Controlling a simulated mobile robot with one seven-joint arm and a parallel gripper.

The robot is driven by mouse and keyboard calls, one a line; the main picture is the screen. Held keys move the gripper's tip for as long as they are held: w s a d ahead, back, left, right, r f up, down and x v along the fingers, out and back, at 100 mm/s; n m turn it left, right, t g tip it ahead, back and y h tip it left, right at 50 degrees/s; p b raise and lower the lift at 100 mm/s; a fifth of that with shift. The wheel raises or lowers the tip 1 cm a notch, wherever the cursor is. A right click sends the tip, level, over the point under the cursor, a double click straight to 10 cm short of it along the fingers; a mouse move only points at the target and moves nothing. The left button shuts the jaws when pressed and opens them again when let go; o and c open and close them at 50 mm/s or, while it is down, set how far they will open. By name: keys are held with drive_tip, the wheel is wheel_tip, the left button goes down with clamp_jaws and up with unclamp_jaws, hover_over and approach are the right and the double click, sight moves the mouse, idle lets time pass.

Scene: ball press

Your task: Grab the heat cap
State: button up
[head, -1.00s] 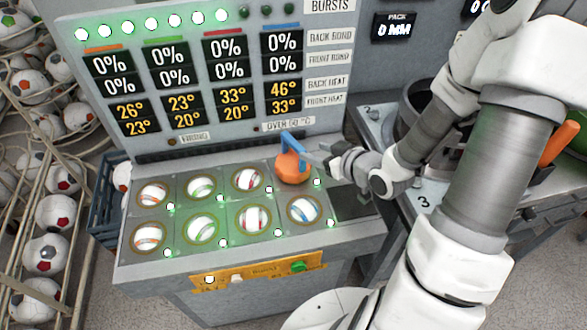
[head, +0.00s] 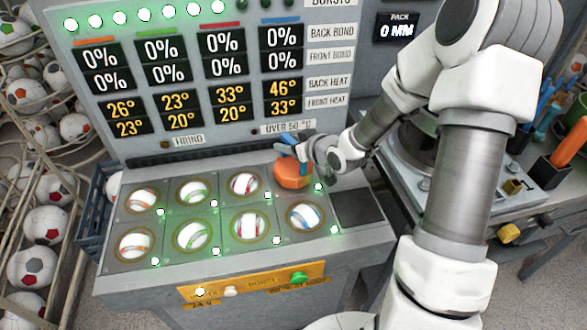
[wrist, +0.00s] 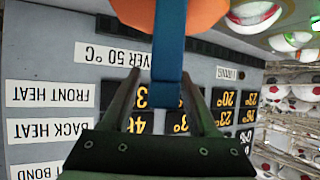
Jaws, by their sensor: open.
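The heat cap is an orange dome (head: 293,175) with a blue handle (head: 287,141). In the head view it sits over the back right seat of the ball press, above the ball with blue stripes. My gripper (head: 300,146) is at the handle from the right. In the wrist view the orange body (wrist: 205,12) shows at the top, and the blue handle (wrist: 169,50) runs down between the two open fingers of my gripper (wrist: 167,78). I cannot tell whether either finger touches the handle.
Several balls in round seats cover the press top (head: 285,259). A dark square plate (head: 358,207) lies right of the cap. The display panel (head: 200,80) rises close behind. A yellow strip with a green button (head: 299,278) is in front. A workbench with tools (head: 520,190) stands at right.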

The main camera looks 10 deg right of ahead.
drive_tip(key=shift+w+a+f, duration=0.25)
drive_tip(key=shift+w+f, duration=0.15)
drive_tip(key=shift+w, duration=0.1)
clamp_jaws()
idle(1.0)
drive_tip(key=shift+r, duration=0.15)
